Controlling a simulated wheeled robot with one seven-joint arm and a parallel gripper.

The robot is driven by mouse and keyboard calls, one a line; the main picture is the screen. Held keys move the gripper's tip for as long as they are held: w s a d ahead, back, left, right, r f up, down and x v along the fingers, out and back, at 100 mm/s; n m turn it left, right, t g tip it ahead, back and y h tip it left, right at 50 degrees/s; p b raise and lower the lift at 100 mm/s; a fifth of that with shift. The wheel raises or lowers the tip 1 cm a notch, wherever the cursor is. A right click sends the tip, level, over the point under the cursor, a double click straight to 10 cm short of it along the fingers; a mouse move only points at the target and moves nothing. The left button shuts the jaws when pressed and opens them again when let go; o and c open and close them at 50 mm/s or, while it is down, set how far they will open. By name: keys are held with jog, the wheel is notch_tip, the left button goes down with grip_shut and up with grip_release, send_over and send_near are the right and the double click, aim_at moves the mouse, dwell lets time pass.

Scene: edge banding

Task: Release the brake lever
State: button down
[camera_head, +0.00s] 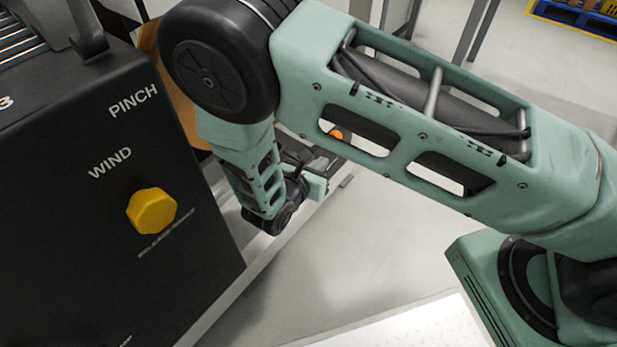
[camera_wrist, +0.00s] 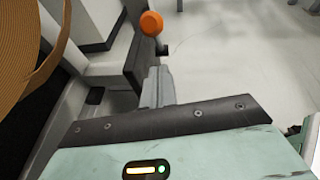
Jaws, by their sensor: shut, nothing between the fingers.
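The orange ball knob (camera_wrist: 151,23) of a lever shows near the top middle of the wrist view, with a dark stem below it. In the head view the orange knob (camera_head: 336,133) shows only partly, through a slot in my arm. My gripper (camera_wrist: 158,76) is shut, with nothing between its fingers. In the wrist view its fingertips point toward the knob and appear just below it, with a visible gap. In the head view my gripper (camera_head: 320,163) is small and partly hidden behind my arm. The lever's base is hidden there.
A black machine panel (camera_head: 75,230) fills the left of the head view, marked PINCH and WIND, with a yellow knob (camera_head: 152,210). A brown coil (camera_wrist: 38,75) stands at the left of the wrist view. Open grey floor (camera_wrist: 235,60) lies to the right.

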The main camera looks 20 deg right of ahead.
jog(key=shift+w+d+r+b, duration=0.25)
jog(key=shift+w+d+r, duration=0.2)
jog(key=shift+w+d, duration=0.2)
jog(key=shift+w+d+r+b, duration=0.2)
jog(key=shift+w+d+r, duration=0.2)
jog(key=shift+w+d, duration=0.25)
jog(key=shift+r, duration=0.15)
jog(key=w+d+r+g+y+p, duration=0.1)
jog(key=p, duration=0.2)
jog(key=w+d+r+g+y+p, duration=0.1)
jog(key=d+r+y+p, duration=0.1)
jog(key=p, duration=0.1)
jog(key=shift+w+d+r+g+p, duration=0.1)
jog(key=shift+w+r+g+p, duration=0.05)
jog(key=shift+r+g+p, duration=0.2)
jog(key=w+d+g+y+p, duration=0.1)
jog(key=w+d+g+y, duration=0.2)
jog(key=d, duration=0.4)
jog(key=shift+w+r+m+y+p, duration=0.15)
jog(key=shift+w+m+y+p, duration=0.2)
jog(key=shift+w+y, duration=0.55)
jog(key=shift+w+d, duration=0.15)
jog(key=shift+w, duration=0.1)
